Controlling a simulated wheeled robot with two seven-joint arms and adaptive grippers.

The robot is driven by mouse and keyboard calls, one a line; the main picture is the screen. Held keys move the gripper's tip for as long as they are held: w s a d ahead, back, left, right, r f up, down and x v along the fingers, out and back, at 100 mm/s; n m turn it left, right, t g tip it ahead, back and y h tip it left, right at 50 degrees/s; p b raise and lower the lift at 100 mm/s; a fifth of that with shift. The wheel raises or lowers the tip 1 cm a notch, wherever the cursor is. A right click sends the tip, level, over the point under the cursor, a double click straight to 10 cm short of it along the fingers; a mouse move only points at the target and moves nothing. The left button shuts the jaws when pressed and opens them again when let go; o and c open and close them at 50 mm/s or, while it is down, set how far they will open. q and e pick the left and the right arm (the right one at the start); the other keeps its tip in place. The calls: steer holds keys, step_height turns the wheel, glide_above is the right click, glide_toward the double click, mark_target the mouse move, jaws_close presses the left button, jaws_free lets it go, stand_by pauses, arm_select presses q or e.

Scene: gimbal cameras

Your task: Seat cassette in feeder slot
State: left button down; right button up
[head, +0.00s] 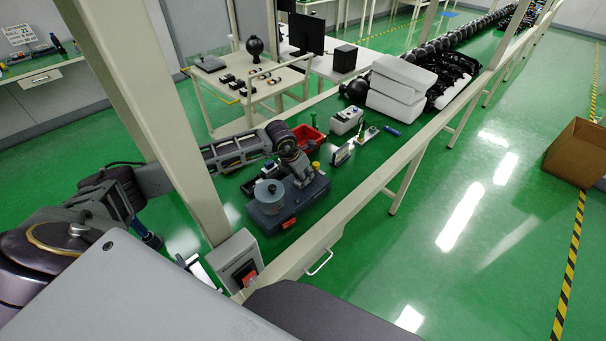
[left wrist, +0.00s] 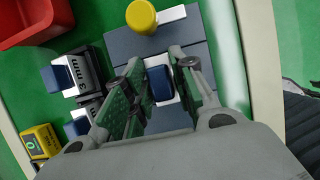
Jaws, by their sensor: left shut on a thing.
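The blue-grey feeder (head: 317,188) stands on the green bench, with a grey round drum (head: 269,191) on its near left part. In the left wrist view its slate-coloured top (left wrist: 124,44) has a yellow knob (left wrist: 141,17). My left gripper (head: 300,178) points down over the feeder. In the left wrist view its fingers (left wrist: 163,88) are shut on the cassette (left wrist: 159,81), a white block with a blue top. The cassette is over the feeder's top; its lower end is hidden, so I cannot tell whether it sits in a slot. My right gripper is not in view.
Other white and blue cassettes (left wrist: 58,78) and a yellow block (left wrist: 40,141) lie left of the gripper. A red bin (head: 306,138) stands behind. A small display (head: 342,154) and a pale box (head: 346,120) stand farther right. A post (head: 150,105) rises by my left arm.

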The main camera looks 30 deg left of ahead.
arm_select(q)
steer(key=shift+f, duration=0.1)
steer(key=c, duration=1.2)
jaws_free()
steer(key=shift+o, duration=0.2)
